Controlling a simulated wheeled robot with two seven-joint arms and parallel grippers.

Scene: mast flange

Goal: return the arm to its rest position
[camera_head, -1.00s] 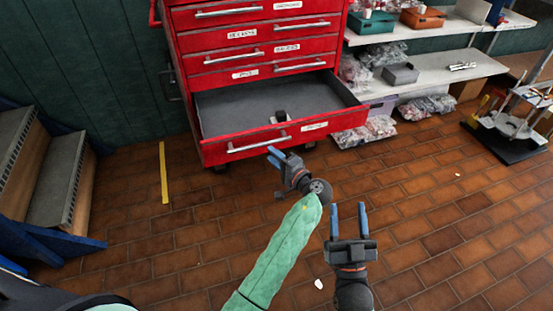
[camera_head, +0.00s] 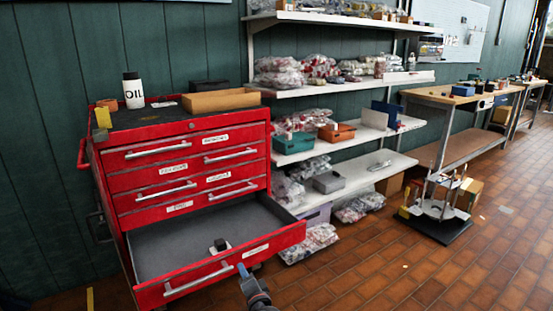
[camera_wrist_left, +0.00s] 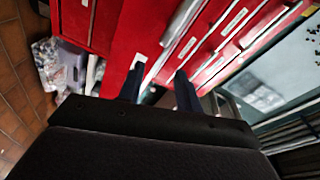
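My left gripper (camera_head: 243,272) shows at the bottom of the head view, in front of the red drawer front, with a blue finger and part of the dark wrist visible. In the left wrist view its two fingers (camera_wrist_left: 160,70) stand apart with nothing between them. Beyond them are red drawer fronts and silver handles. Whether the fingers touch the drawer cannot be told. My right gripper is not in view.
The red tool cabinet (camera_head: 190,163) has its bottom drawer (camera_head: 165,255) pulled out, holding a small dark-and-white object (camera_head: 220,245). Shelves (camera_head: 350,180) with bags and bins stand to its right. Brick floor (camera_head: 360,265) is clear at the lower right.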

